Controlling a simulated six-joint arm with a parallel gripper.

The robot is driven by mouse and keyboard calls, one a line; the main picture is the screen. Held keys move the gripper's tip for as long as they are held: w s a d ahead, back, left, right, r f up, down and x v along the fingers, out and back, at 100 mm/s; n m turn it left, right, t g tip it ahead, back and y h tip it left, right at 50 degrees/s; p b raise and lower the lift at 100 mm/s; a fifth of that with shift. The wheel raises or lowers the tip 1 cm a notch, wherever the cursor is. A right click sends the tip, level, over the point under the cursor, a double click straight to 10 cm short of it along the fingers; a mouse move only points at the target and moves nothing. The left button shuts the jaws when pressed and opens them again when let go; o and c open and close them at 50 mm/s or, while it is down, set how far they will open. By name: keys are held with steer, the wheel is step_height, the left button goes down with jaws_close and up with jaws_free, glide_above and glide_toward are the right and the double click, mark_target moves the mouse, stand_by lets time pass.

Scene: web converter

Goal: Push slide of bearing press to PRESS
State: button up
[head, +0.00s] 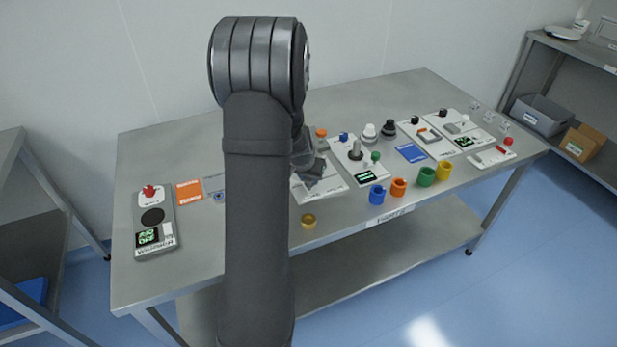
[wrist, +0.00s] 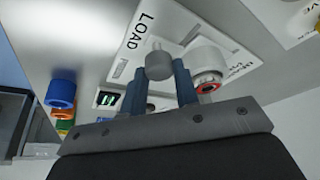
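In the wrist view, a white panel (wrist: 187,22) lies beyond my fingers. It carries the word LOAD and a slot, with other lettering only partly readable. A round grey knob (wrist: 158,64) stands at the slot. My gripper (wrist: 160,72) has its two fingers apart, with the knob showing between their tips; whether they touch it is unclear. In the head view, my gripper (head: 313,172) is low over a white panel (head: 322,190) near the table's middle. My arm hides part of that panel, and the slide's exact position is hard to tell.
A white cylinder with a red ring (wrist: 207,72) stands close to the right finger. Blue (head: 377,195), orange (head: 398,187), green and yellow cups line the front edge. More panels stand to the right. A panel with a red knob (head: 149,190) lies at the left.

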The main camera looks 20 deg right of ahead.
jaws_close()
steer(key=d, duration=0.8)
steer(key=o, duration=0.7)
jaws_free()
steer(key=shift+d, duration=0.1)
steer(key=shift+c, duration=0.2)
steer(key=shift+s+a+r, duration=0.15)
steer(key=shift+a+r, duration=0.1)
steer(key=shift+r, duration=0.3)
steer(key=v, duration=1.6)
steer(key=shift+r, duration=0.15)
